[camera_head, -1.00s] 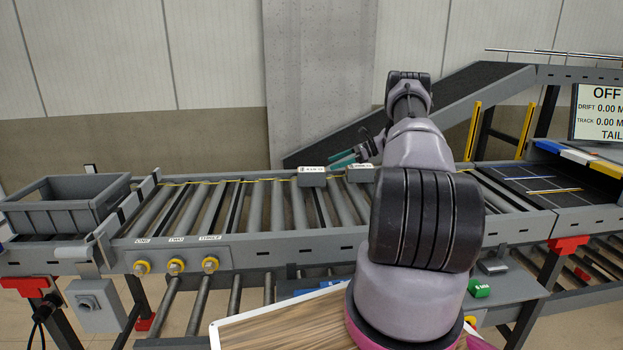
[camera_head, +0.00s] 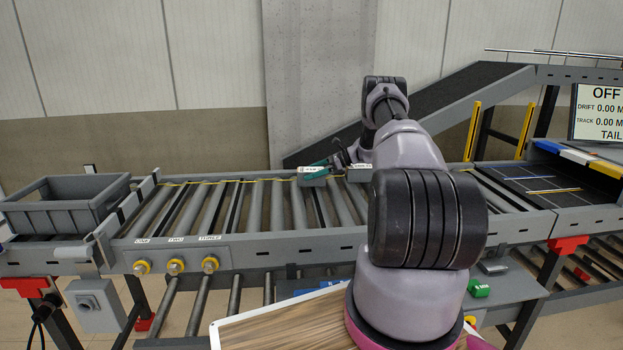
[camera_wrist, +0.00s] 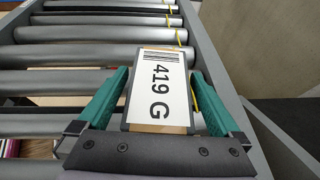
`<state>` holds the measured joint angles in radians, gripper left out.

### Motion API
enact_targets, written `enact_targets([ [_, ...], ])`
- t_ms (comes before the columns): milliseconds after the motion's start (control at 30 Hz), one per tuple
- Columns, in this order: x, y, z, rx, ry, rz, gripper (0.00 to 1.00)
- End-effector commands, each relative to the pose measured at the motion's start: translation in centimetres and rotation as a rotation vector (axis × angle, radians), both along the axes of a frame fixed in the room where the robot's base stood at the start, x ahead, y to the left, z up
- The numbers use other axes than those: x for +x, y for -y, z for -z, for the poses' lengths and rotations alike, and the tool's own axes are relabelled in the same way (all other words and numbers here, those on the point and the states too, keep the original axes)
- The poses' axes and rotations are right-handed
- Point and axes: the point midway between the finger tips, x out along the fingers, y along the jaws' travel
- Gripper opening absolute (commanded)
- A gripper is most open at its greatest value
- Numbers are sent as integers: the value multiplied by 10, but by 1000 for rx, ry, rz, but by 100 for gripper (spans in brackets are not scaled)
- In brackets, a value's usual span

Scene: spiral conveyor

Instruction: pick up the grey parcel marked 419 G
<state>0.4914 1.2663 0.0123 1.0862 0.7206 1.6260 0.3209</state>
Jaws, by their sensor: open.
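The grey parcel marked 419 G (camera_wrist: 160,88) lies on the rollers in the wrist view, with a white label carrying a barcode and black text. In the head view the parcel (camera_head: 312,178) sits on the roller conveyor, partly covered by a green finger. My gripper (camera_wrist: 160,82) is open, with one green finger on each side of the parcel. A strip of roller shows between the parcel and the fingers, so it is not clearly gripped. In the head view my gripper (camera_head: 325,165) is at the parcel.
A second grey parcel (camera_head: 359,174) stands just right of it, close to my arm. The roller conveyor (camera_head: 330,240) has a raised side rail. A grey crate (camera_head: 68,214) stands at the left end. An inclined belt (camera_head: 460,100) rises behind at the right.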

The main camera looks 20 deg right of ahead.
Motion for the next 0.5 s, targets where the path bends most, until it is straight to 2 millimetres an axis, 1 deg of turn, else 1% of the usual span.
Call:
enact_targets([
  [33, 0, 0, 0, 0, 0, 0, 100],
  [67, 0, 0, 0, 0, 0, 0, 92],
  [100, 0, 0, 0, 0, 0, 0, 77],
  [167, 0, 0, 0, 0, 0, 0, 54],
  [200, 0, 0, 0, 0, 0, 0, 39],
  [267, 0, 0, 0, 1, 0, 0, 16],
  [300, 0, 0, 0, 1, 1, 0, 1],
  [500, 0, 0, -2, 1, 2, 1, 0],
])
